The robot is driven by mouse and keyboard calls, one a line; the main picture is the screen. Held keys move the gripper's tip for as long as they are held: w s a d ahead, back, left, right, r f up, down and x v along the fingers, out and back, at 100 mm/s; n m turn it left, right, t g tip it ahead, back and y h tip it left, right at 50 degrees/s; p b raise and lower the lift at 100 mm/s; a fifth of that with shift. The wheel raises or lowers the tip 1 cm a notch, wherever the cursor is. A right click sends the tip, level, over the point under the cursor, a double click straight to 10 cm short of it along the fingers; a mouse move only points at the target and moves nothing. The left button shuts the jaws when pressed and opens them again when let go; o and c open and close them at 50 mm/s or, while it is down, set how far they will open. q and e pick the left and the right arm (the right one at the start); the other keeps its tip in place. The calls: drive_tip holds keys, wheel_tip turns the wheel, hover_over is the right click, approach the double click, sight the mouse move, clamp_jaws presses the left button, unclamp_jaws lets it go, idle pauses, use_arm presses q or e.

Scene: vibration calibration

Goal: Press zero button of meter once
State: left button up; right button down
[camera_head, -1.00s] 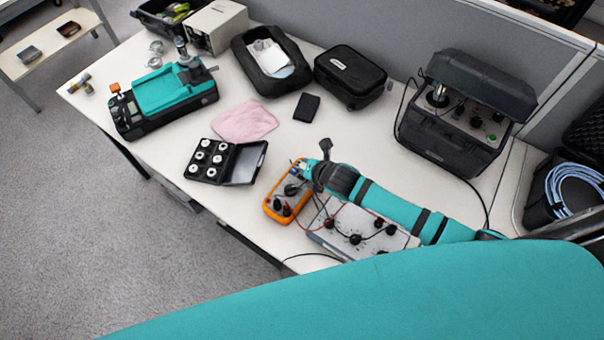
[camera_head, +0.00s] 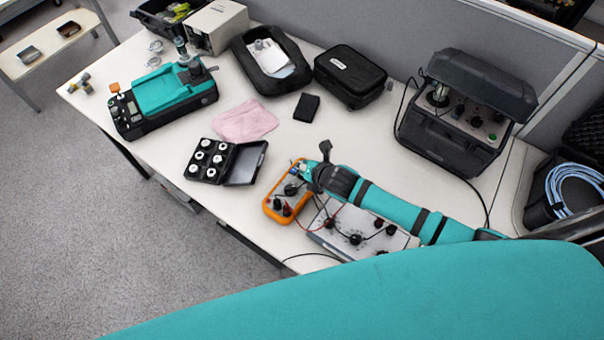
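The orange meter (camera_head: 271,209) lies on the table at the middle of the view, with dark plugs and leads at its lower end. My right gripper (camera_head: 314,165) is over the upper end of the meter, its arm coming in from the right. The gripper hides part of that end. The zero button is too small to make out. I cannot tell whether the fingers touch the meter or whether they are open or shut. My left gripper is not in view.
A grey panel box (camera_head: 326,243) with knobs and leads lies under my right arm. An open black case (camera_head: 243,163) of white weights, a pink cloth (camera_head: 245,121) and a dark wallet (camera_head: 306,107) lie nearby. A black tester case (camera_head: 447,150) stands at right.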

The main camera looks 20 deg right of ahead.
drive_tip(key=shift+f, duration=0.4)
idle(0.7)
drive_tip(key=shift+r+p, duration=0.85)
drive_tip(key=shift+p, duration=0.05)
wheel_tip(320, 180, up, 5)
drive_tip(key=p, duration=0.5)
drive_tip(key=shift+s+f, duration=0.1)
idle(0.6)
